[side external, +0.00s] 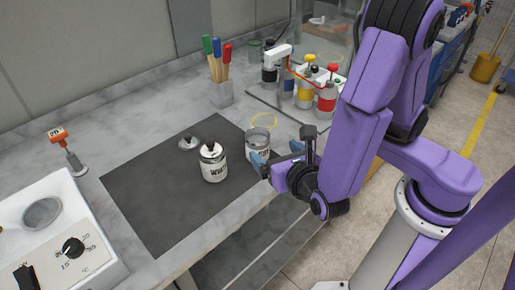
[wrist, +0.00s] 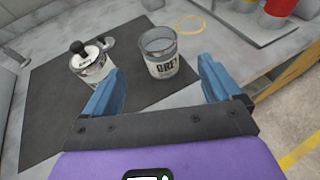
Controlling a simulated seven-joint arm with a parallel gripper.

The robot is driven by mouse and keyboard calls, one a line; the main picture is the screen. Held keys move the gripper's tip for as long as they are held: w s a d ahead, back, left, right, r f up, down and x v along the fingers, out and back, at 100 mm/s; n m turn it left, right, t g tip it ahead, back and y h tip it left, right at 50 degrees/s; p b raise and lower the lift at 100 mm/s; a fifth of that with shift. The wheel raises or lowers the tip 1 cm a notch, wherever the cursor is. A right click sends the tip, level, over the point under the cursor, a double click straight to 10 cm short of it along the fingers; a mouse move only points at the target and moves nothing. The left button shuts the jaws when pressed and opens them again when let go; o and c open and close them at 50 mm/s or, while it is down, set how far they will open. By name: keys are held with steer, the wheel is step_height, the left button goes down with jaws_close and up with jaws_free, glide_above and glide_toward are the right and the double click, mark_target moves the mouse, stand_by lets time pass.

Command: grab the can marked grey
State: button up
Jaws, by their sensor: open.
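The can marked grey (wrist: 161,66) stands upright at the right edge of the dark mat (wrist: 47,100), its label partly readable in the wrist view. It looks open at the top and also shows in the side view (side external: 258,139), partly hidden by my gripper. My gripper (side external: 262,162) is open, with blue fingers on the near side of the can. In the wrist view the can is beyond and between the fingertips (wrist: 160,80), not held. A second can, marked white (side external: 213,163), with a black-knobbed lid, stands to the left on the mat.
A loose lid with a black knob (side external: 189,143) lies behind the white can. A holder with colour-handled brushes (side external: 221,93) and several paint bottles (side external: 326,98) stand behind. A yellow ring mark (side external: 264,121) lies behind the grey can. A white appliance (side external: 85,235) stands left.

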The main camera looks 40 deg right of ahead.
mark_target(254, 134)
steer(key=x, duration=1.3)
steer(key=shift+w, duration=0.1)
steer(key=c, duration=1.2)
